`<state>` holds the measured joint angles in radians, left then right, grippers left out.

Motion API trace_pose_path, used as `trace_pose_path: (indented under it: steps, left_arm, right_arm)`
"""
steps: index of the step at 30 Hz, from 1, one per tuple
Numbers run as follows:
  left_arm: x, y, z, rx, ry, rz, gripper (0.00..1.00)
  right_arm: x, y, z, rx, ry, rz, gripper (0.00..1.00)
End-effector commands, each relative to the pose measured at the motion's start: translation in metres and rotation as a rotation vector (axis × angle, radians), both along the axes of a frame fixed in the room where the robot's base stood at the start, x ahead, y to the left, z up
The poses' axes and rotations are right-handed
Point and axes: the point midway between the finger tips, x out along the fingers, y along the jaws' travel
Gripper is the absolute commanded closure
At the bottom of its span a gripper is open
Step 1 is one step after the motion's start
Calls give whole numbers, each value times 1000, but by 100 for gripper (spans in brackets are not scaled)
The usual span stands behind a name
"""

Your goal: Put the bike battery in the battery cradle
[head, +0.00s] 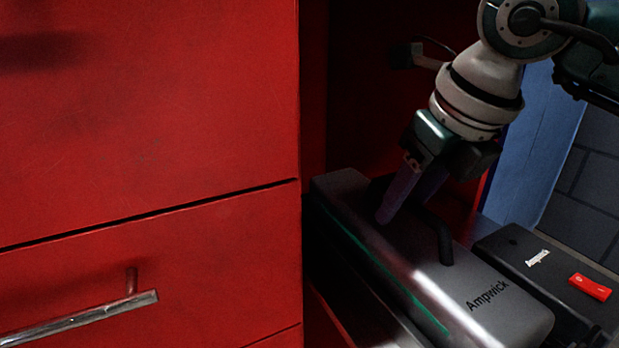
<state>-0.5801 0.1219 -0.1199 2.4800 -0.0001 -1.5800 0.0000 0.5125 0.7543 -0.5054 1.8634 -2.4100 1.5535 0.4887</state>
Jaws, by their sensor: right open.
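The bike battery (480,305) is a long grey block marked "Ampwick" with a green stripe along its side. It lies lengthwise in the lower middle of the head view, partly inside a dark red-walled opening. A dark handle (444,245) stands up from its top. My right gripper (402,208) is open, pointing down at the battery's top beside the handle; I cannot tell whether its fingers straddle the handle or touch it. No battery cradle can be made out for certain. My left gripper is not in view.
A red cabinet (150,110) with a metal drawer handle (85,320) fills the left. A blue panel (540,140) stands behind.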

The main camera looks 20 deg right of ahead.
Motion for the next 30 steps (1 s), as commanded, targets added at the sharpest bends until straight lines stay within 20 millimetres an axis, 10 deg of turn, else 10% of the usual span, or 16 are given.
trace_pose_path:
  steps: [15, 30]
  left_arm:
    - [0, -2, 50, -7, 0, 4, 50]
    - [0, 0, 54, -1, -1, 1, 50]
  right_arm:
    - [-37, -3, 95, -1, -2, 1, 53]
    - [-45, -3, 109, 0, 0, -1, 53]
